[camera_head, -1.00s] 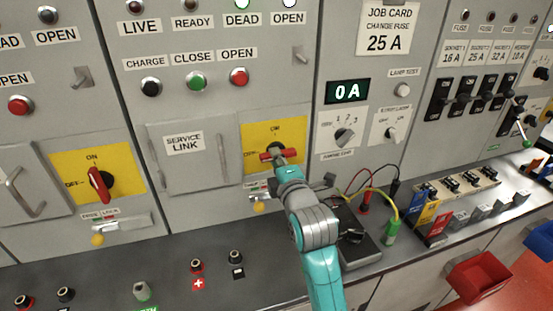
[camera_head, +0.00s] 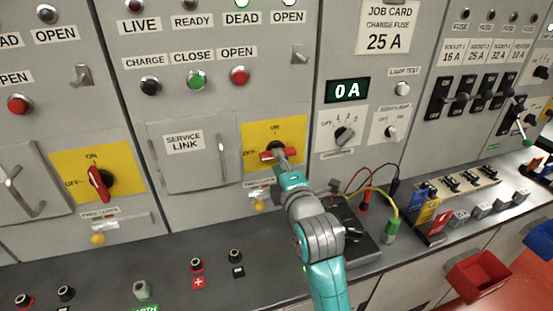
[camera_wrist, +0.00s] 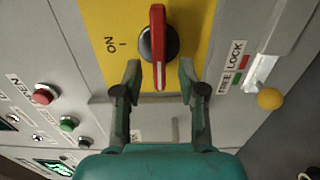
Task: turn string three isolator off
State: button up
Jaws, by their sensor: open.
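The isolator's red handle (camera_head: 268,154) sits on a yellow plate (camera_head: 296,131) marked ON at the top and OFF at the left. It lies level, along the OFF direction, square to the ON mark. In the wrist view the red handle (camera_wrist: 158,45) stands upright in the picture, with ON to its left on the yellow plate (camera_wrist: 200,25). My gripper (camera_wrist: 159,75) is open, one finger on each side of the handle's near end, with gaps showing. In the head view my gripper (camera_head: 281,160) partly hides the handle. No string number is readable.
A FREE/LOCK slide (camera_wrist: 262,72) with a yellow knob (camera_wrist: 269,98) is beside the plate. A second isolator (camera_head: 98,183) at the left has its red handle near upright. The meter box and coloured leads (camera_head: 372,192) lie right of my arm. The DEAD lamp (camera_head: 242,4) is lit.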

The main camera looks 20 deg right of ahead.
jog(key=s, duration=0.9)
jog(key=shift+s, duration=0.25)
jog(key=s+f+m+g, duration=0.2)
jog(key=s+f+m, duration=0.6)
jog(key=s+f, duration=1)
jog(key=s+f+m, duration=0.2)
jog(key=s+m, duration=0.3)
jog(key=s, duration=0.7)
jog(key=s+f+m+g, duration=0.1)
jog(key=s+m, duration=0.4)
jog(key=s, duration=0.6)
jog(key=shift+s+d+f, duration=0.35)
jog(key=shift+d+f, duration=0.1)
jog(key=shift+f, duration=0.45)
